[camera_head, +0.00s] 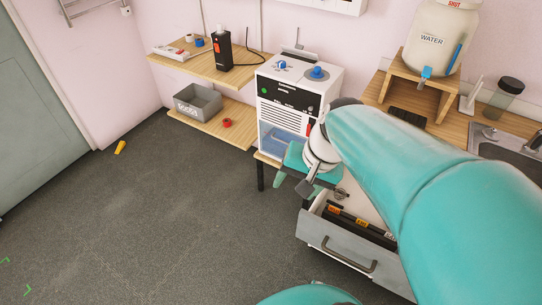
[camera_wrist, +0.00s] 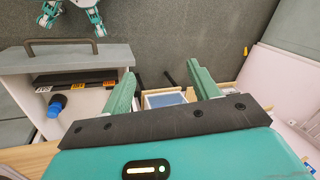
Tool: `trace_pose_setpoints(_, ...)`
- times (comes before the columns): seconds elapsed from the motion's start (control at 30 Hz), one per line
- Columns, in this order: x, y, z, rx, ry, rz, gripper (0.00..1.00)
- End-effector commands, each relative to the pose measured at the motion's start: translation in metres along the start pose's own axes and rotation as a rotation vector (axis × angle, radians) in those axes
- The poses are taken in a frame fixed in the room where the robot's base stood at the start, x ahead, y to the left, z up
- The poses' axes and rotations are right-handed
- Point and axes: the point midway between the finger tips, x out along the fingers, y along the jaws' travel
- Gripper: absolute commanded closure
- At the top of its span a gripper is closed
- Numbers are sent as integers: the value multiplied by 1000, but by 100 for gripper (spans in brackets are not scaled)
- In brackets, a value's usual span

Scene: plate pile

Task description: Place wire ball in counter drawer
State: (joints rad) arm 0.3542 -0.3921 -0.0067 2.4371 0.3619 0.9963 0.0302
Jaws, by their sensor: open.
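The counter drawer (camera_head: 335,243) is pulled open in the head view. It also shows at the left of the wrist view (camera_wrist: 55,61), with its dark handle at the top. My gripper (camera_head: 297,183) is open, beside the drawer's left end. Its fingers (camera_wrist: 163,76) are apart with nothing between them.
Black labelled items (camera_head: 355,223) and a blue object (camera_wrist: 56,105) lie in the drawer. A white machine (camera_head: 298,85) stands behind my gripper. Shelves (camera_head: 205,65) hold a grey bin (camera_head: 198,102). A yellow object (camera_head: 120,147) lies on the largely clear floor.

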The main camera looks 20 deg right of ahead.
Motion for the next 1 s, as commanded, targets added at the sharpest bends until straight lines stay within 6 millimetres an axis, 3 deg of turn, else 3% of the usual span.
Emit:
trace_pose_setpoints(0.03, -10, -12, 10, -119, 50, 28, 40)
trace_pose_setpoints(0.2, -39, -34, 32, -441, 212, 111, 40)
trace_pose_setpoints(0.33, -54, -43, 41, -583, 296, 141, 40)
trace_pose_setpoints(1.0, -58, -45, 43, -627, 324, 153, 40)
